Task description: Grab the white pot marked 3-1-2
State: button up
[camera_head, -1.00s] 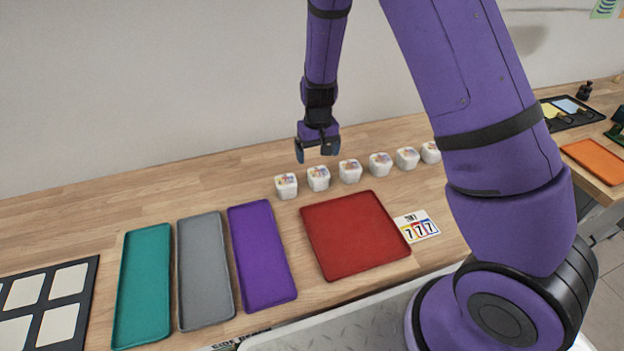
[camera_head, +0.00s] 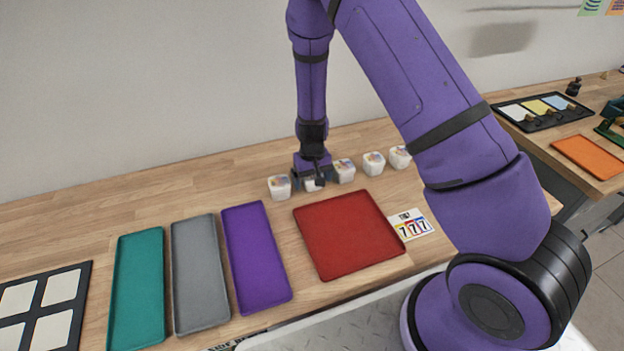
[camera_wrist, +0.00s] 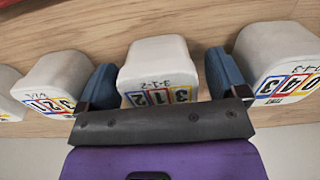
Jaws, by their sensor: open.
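The white pot marked 3-1-2 (camera_wrist: 157,62) stands upright in the middle of the wrist view, its label of coloured number cells facing the camera. My gripper (camera_wrist: 163,80) is open, with one blue-grey finger on each side of this pot. I cannot tell whether the fingers touch it. In the head view my gripper (camera_head: 311,181) is down over the second pot from the left (camera_head: 313,186), hiding most of it.
A white pot (camera_head: 279,188) stands close on the left, another (camera_head: 344,171) close on the right, with more beyond. In front lie a red tray (camera_head: 350,235), a purple tray (camera_head: 256,258) and a 777 card (camera_head: 411,226). A wall rises behind.

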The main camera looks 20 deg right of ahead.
jog(key=c, duration=1)
jog(key=shift+c, duration=0.2)
